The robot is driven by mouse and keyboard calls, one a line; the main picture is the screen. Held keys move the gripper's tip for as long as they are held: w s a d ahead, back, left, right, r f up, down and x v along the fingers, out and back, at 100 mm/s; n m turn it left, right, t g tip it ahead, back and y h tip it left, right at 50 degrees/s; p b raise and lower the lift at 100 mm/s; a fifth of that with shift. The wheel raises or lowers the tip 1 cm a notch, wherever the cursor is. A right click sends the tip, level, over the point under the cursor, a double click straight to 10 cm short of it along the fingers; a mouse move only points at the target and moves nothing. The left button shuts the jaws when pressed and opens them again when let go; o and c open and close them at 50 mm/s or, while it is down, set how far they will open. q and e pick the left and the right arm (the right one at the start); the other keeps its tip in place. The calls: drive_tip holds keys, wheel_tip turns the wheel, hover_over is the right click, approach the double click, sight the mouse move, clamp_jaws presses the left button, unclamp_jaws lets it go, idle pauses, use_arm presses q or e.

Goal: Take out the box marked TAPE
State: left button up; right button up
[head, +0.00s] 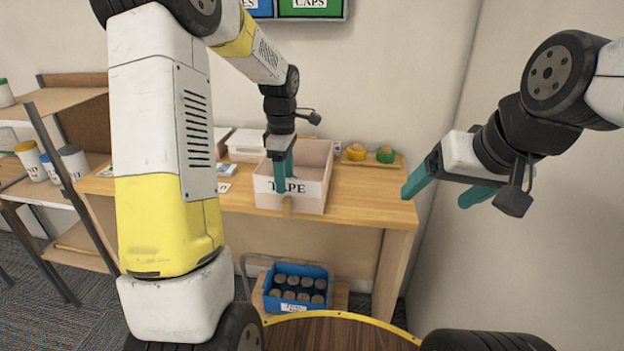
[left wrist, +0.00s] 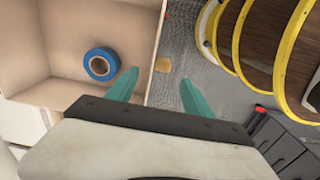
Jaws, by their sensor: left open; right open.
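The box marked TAPE (head: 312,197) is an open-topped pale bin on the wooden desk. Its label faces me and a small tan pull (head: 287,204) is on its front. My left gripper (head: 284,180) is open, pointing down at the box's front wall and covering part of the label. In the left wrist view the box (left wrist: 62,25) holds a blue tape roll (left wrist: 101,64). There the front wall lies between the two teal fingers (left wrist: 159,88), without visible grip; contact cannot be told. My right gripper (head: 436,196) is open and empty, in the air right of the desk.
A blue crate of jars (head: 297,271) stands below. A shelf with jars (head: 73,160) is at left, a wall at right.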

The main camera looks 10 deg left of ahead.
sight(285, 199)
use_arm(q)
drive_tip(key=shift+f, duration=0.5)
wheel_tip(285, 199, down, 7)
drive_tip(key=shift+s+a+f, duration=0.1)
clamp_jaws()
